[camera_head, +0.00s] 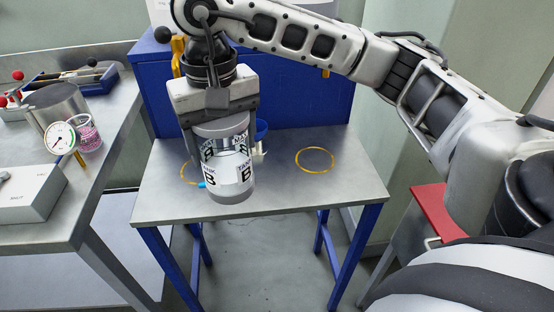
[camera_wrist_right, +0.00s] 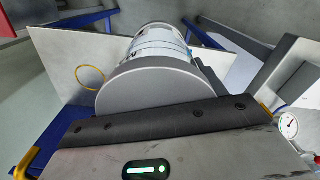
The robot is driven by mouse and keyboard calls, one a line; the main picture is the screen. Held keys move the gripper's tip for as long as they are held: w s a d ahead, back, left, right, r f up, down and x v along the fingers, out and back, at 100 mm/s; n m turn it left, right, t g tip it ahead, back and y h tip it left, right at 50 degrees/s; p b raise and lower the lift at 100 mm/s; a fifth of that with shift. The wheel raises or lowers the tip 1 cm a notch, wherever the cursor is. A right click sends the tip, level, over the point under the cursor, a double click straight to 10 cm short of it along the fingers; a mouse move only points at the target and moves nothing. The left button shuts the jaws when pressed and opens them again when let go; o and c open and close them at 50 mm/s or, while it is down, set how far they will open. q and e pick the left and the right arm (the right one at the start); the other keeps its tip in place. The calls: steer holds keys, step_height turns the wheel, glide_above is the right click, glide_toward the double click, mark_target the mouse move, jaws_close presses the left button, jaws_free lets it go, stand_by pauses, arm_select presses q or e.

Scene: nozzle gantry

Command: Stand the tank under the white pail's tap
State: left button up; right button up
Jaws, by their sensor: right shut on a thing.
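The tank (camera_head: 231,180) is a grey and white cylinder with a "TANK B" label. In the right wrist view the tank's grey round end (camera_wrist_right: 150,88) fills the middle, just beyond the gripper. A white body (camera_head: 160,12), perhaps the white pail, shows in part at the top edge behind my arm; its tap cannot be made out. My left gripper is not in view.
A yellow ring (camera_head: 315,159) marks the table's right half; another ring (camera_head: 187,174) is partly hidden by the tank. A blue cabinet (camera_head: 310,98) stands behind. Something blue (camera_head: 262,128) shows behind the tank. A side bench (camera_head: 75,205) with a gauge (camera_head: 60,138) is at left.

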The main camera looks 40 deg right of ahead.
steer(key=w+d+f+b, duration=0.1)
steer(key=w+d, duration=0.2)
steer(key=d, duration=0.5)
steer(key=shift+m, duration=0.3)
steer(key=shift+w+d+f+b, duration=0.1)
steer(key=shift+w+d+f, duration=0.3)
steer(key=shift+d+f, duration=0.85)
steer(key=shift+w+d+f+b, duration=0.1)
steer(key=shift+w+d+f, duration=0.35)
steer(key=shift+f, duration=1.45)
steer(key=shift+w+d+f+b, duration=0.1)
steer(key=shift+w+d+f, duration=0.2)
steer(key=shift+d+f, duration=0.95)
steer(key=shift+a+f, duration=0.3)
steer(key=shift+f, duration=0.1)
steer(key=o, duration=1.5)
steer(key=shift+f, duration=0.1)
